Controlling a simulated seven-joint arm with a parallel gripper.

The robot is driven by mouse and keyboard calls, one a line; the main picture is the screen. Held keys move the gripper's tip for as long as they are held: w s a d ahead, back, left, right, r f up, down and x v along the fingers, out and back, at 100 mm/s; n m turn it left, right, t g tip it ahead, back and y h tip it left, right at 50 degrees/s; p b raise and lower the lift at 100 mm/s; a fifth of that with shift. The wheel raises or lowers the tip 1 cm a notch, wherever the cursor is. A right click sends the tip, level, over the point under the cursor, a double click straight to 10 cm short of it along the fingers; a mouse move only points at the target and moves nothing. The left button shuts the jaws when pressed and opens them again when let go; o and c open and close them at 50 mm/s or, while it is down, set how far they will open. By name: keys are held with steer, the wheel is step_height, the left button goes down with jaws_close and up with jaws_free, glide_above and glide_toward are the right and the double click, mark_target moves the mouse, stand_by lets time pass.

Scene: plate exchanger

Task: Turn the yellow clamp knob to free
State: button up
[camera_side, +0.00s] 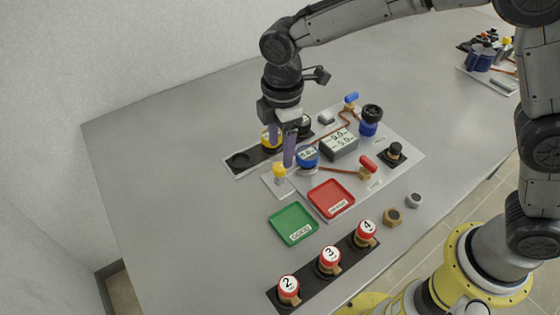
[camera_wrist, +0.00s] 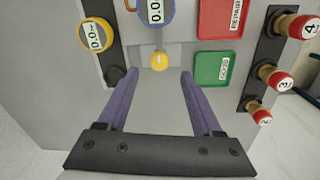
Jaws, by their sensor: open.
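The yellow clamp knob (camera_side: 279,171) stands on a small pale plate at the left edge of the fixture board. In the wrist view the yellow knob (camera_wrist: 159,62) shows just beyond my fingertips, centred between them. My gripper (camera_side: 281,153) points down close to the knob, with its purple fingers spread and nothing between them. In the wrist view my gripper (camera_wrist: 158,76) is open. I cannot tell the exact height of the fingertips over the knob.
A blue gauge (camera_side: 307,157) stands right beside the knob, and a yellow gauge (camera_side: 270,138) sits behind on a black strip. A green tray (camera_side: 293,224) and a red tray (camera_side: 331,199) lie in front. Numbered red-capped parts (camera_side: 329,260) stand on a black rack. The table's left side is clear.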

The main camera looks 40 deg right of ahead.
mark_target(280, 166)
steer(key=shift+w+f, duration=0.15)
steer(key=shift+f, duration=2.65)
steer(key=shift+c, duration=0.2)
jaws_close()
